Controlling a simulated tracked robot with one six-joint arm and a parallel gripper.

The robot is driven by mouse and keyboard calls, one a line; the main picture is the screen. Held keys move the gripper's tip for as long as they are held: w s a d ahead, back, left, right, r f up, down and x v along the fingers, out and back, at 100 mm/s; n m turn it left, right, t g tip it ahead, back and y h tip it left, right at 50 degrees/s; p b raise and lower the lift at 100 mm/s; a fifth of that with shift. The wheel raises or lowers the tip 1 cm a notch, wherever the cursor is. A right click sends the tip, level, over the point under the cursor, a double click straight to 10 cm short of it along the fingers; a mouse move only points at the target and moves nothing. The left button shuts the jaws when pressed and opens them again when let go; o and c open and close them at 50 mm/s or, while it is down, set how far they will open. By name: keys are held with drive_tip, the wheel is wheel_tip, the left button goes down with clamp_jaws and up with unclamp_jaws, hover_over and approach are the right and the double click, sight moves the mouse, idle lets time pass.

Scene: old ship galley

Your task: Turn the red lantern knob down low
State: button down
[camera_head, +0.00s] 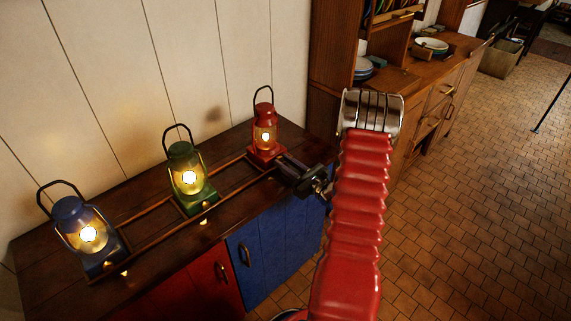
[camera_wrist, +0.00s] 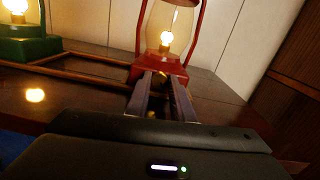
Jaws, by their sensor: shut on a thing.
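The red lantern (camera_head: 265,133) stands lit on the dark wooden counter, at the right end of a row of three. In the wrist view the red lantern (camera_wrist: 165,68) is straight ahead, with its glass and flame glowing. A small brass knob (camera_wrist: 160,78) shows low on the front of its red base. My gripper (camera_head: 283,160) reaches in from the right at the lantern's base. In the wrist view my gripper (camera_wrist: 162,82) has its fingertips at the knob, shut on it. The fingers partly hide the knob, so its turn angle is unclear.
A green lantern (camera_head: 186,177) and a blue lantern (camera_head: 82,233), both lit, stand to the left with brass knobs at their fronts. A low wooden rail (camera_head: 145,211) runs along the counter around the lanterns. A wooden dresser with plates stands at the right; the tiled floor is open.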

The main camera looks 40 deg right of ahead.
drive_tip(key=n, duration=0.5)
idle(0.4)
drive_tip(key=shift+a, duration=0.1)
drive_tip(key=c, duration=1.5)
unclamp_jaws()
drive_tip(key=shift+c, duration=0.2)
drive_tip(key=shift+s+f, duration=0.1)
drive_tip(key=s, duration=1.3)
drive_tip(key=shift+s+d, duration=0.25)
drive_tip(key=shift+d, duration=0.05)
